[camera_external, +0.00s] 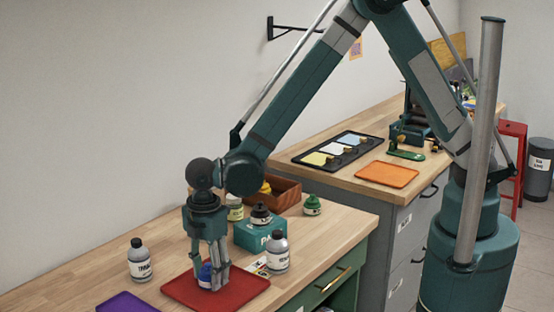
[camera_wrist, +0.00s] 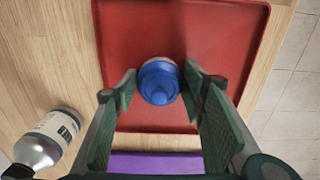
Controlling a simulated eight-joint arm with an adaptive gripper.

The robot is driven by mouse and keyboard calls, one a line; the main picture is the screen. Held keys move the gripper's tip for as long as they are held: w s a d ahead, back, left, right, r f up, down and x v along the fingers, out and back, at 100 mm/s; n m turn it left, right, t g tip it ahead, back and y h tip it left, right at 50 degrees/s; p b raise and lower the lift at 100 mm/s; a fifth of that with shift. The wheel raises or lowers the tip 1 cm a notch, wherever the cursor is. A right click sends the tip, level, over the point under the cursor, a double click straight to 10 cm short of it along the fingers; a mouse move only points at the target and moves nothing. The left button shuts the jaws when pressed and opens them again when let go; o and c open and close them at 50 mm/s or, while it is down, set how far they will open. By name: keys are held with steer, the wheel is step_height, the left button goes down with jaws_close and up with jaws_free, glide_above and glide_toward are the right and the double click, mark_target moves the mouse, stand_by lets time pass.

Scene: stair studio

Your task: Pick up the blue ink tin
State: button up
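The blue ink tin (camera_wrist: 160,84) stands upright on the red tray (camera_wrist: 145,28), with its blue cap facing the wrist camera. In the external view the tin (camera_external: 205,272) is partly hidden by the fingers, over the red tray (camera_external: 248,292). My gripper (camera_external: 212,283) points straight down around the tin. In the wrist view my gripper (camera_wrist: 162,88) is open, one finger on each side of the tin. A gap shows at the right finger; the left finger is closer to the tin.
A grey bottle (camera_external: 140,262) stands left of the tray, another (camera_external: 278,252) close on its right. A teal box (camera_external: 256,240) bearing a dark-capped jar stands behind. A purple tray (camera_external: 127,304) lies in front. A green jar (camera_external: 312,205) and wooden crate (camera_external: 287,193) are farther back.

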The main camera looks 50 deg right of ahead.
steer(key=c, duration=0.6)
steer(key=shift+c, duration=0.2)
steer(key=shift+r, duration=0.1)
steer(key=shift+r+p, duration=0.3)
steer(key=shift+r, duration=4.65)
